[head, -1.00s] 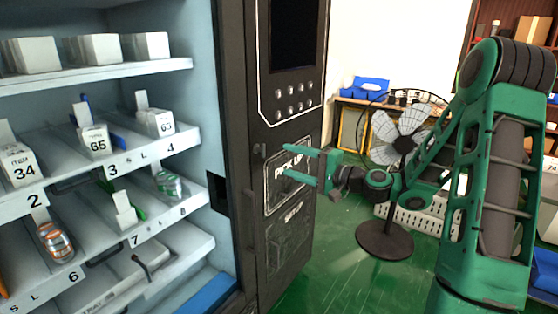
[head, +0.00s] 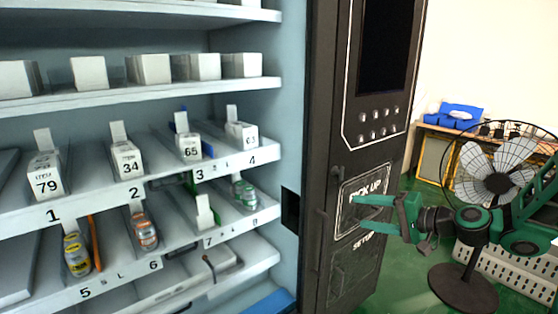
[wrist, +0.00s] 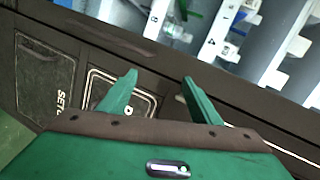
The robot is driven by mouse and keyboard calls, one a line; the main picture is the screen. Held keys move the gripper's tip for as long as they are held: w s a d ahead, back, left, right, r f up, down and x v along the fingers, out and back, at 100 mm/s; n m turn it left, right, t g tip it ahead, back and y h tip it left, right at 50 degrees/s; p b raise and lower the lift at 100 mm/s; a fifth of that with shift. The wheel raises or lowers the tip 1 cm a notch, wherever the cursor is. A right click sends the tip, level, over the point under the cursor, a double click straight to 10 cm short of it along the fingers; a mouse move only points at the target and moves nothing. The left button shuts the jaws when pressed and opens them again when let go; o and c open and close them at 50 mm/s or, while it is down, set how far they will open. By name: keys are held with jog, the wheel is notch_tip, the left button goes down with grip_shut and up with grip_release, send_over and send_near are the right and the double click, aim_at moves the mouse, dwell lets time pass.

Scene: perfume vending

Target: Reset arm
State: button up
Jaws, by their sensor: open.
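My gripper (head: 368,212) is green and shows at the right of the head view, in front of the machine's dark panel beside the "PICK UP" flap (head: 352,200). Its two fingers point left, stand apart and hold nothing. In the wrist view the fingers of my gripper (wrist: 157,92) are spread, with the dark panel (wrist: 90,55) behind them. My arm reaches in from the right edge of the head view; most of it is out of the picture.
The open vending machine has shelves (head: 160,195) with numbered white boxes and several small cans, such as a yellow one (head: 76,255). A standing fan (head: 495,172) is close behind my arm. A table with a blue box (head: 460,110) stands farther back. Green floor shows between.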

jog(key=s+d+f+n+g+h, duration=0.2)
jog(key=s+f+g+h, duration=0.1)
jog(key=s, duration=0.4)
jog(key=s+d+f+n+g+h, duration=0.1)
jog(key=s+d+f+g+h, duration=0.2)
jog(key=s, duration=0.4)
jog(key=s+d+r+g+h, duration=0.1)
jog(key=s+d, duration=0.2)
jog(key=s, duration=0.4)
jog(key=s+d+r+m+g+h, duration=0.1)
jog(key=s+d+g, duration=0.1)
jog(key=s, duration=0.6)
jog(key=s+d+r+m+g+h, duration=0.1)
jog(key=s+d+r, duration=0.1)
jog(key=s, duration=0.5)
jog(key=shift+s+d+g+h, duration=0.3)
jog(key=shift+s+d+h, duration=0.1)
jog(key=shift+d, duration=0.4)
jog(key=shift+r, duration=0.1)
jog(key=shift+w+f, duration=0.25)
jog(key=shift+w, duration=0.4)
jog(key=shift+c, duration=0.4)
